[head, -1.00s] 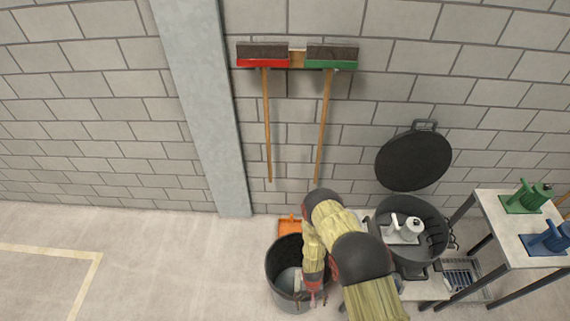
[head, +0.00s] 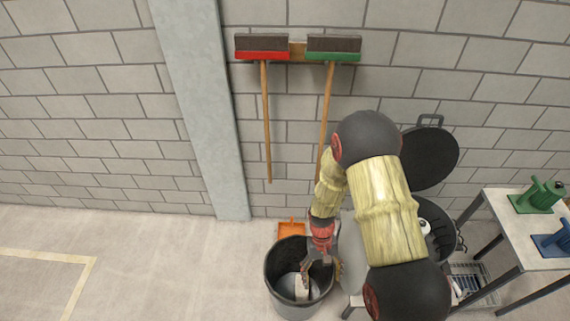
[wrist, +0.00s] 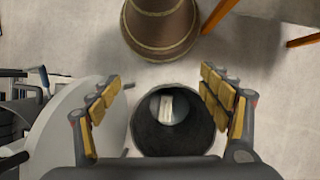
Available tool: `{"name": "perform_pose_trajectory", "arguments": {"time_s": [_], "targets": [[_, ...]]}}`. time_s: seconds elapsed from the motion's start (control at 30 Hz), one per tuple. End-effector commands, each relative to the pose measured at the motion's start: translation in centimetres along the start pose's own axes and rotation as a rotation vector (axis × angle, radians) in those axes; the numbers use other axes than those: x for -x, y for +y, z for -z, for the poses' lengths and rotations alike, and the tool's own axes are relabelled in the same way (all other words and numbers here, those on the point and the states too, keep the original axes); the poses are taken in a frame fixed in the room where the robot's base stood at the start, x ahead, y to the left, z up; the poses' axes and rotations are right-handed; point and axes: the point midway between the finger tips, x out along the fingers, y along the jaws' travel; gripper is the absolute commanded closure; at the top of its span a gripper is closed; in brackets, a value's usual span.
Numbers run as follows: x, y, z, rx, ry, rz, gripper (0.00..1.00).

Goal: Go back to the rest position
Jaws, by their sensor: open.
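My gripper (head: 319,266) is open and hangs over the dark bin (head: 268,277) in the head view. In the wrist view my gripper (wrist: 162,80) shows its two padded fingers wide apart with nothing between them. The bin (wrist: 145,138) lies below and beyond the fingers. A grey rounded thing with a pale block-like part (head: 301,287) lies inside the bin, apart from the fingers. It also shows in the wrist view (wrist: 167,108). My arm hides part of the round dark pan and the bench behind it.
A round black lid (head: 432,160) stands open at the wall. An orange dustpan-like thing (head: 291,229) is behind the bin. Two brooms (head: 262,48) hang on the wall. A table with green (head: 537,197) and blue (head: 553,243) items stands right. Floor at left is clear.

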Motion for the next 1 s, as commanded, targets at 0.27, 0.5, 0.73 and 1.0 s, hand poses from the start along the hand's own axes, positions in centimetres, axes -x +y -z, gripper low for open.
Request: {"name": "perform_pose_trajectory", "arguments": {"time_s": [0.27, 0.5, 0.73, 1.0], "targets": [[7.3, 1.2, -2.8, -0.002, 0.09, 0.013, 0.22], [11.6, 2.2, -6.5, -0.011, 0.187, 0.022, 0.22], [13.9, 3.0, -10.2, -0.027, 0.307, 0.027, 0.22], [15.1, 3.9, -13.9, -0.057, 0.493, 0.03, 0.22]]}}
